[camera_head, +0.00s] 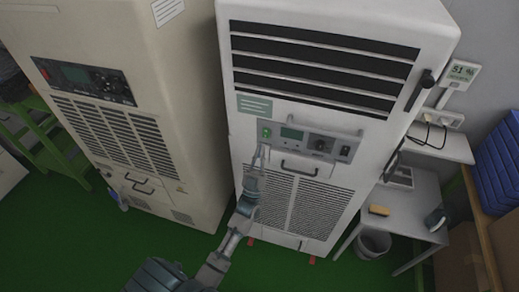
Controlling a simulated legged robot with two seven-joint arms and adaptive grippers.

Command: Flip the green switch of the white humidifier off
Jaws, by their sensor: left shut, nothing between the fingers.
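The white humidifier (338,18) stands upright in the middle of the view. Its grey control panel (318,143) sits below the dark upper vents. The green switch (266,133) is a small lit green spot at the panel's left end. My left gripper (262,148) is shut and empty, with its fingertips just below the switch. I cannot tell whether the fingertips touch the panel, nor which position the switch is in. My right gripper is not in view.
A beige cabinet (95,30) with its own control panel stands close on the left. A small white table (405,205), a bin (373,243) and blue boxes (497,160) are on the right. The green floor (70,240) is clear in front.

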